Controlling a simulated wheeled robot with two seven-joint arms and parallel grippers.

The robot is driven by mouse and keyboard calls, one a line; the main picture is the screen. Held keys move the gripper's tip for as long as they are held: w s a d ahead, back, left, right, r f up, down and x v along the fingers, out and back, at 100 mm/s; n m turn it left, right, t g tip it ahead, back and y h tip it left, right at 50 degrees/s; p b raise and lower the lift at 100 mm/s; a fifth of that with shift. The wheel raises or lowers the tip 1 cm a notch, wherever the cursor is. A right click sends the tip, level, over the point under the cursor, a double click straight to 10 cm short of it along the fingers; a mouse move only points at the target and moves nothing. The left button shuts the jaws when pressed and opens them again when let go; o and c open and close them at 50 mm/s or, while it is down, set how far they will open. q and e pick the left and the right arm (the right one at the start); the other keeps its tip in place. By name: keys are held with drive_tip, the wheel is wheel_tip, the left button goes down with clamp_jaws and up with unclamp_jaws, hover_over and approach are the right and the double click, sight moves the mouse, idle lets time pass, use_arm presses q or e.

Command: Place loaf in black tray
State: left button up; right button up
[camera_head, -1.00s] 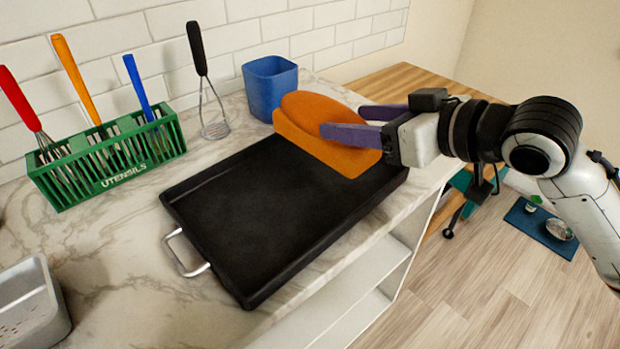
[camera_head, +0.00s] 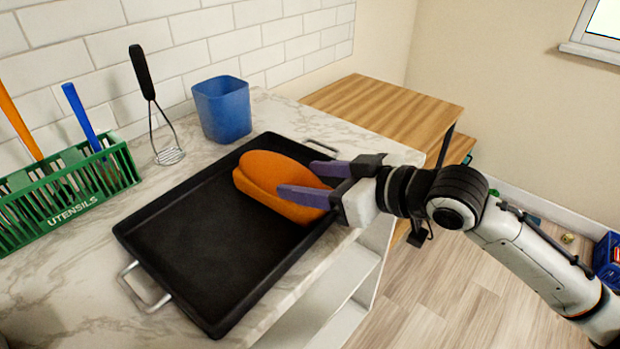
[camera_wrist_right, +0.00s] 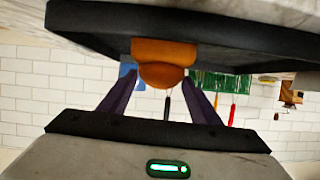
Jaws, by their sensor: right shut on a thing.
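The orange loaf (camera_head: 272,178) lies within the rim of the black tray (camera_head: 190,247), toward its right end. It appears to sit low on the tray floor, though the exact contact is hidden. My right gripper (camera_head: 297,178) comes in from the right with its purple fingers on either side of the loaf, shut on it. The right wrist view, upside down, shows the loaf (camera_wrist_right: 162,62) between the two fingers, against the dark tray (camera_wrist_right: 90,28). My left gripper is not in view.
The tray is on a marble counter (camera_head: 60,290). Behind it stand a blue cup (camera_head: 222,110), a masher (camera_head: 165,140) and a green utensil holder (camera_head: 70,195). A wooden surface (camera_head: 385,105) lies beyond the right end. The tray's left part is empty.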

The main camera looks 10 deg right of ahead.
drive_tip(key=o, duration=1.4)
drive_tip(key=shift+r, duration=0.1)
drive_tip(key=shift+b+v, duration=0.5)
drive_tip(key=shift+v, duration=5.5)
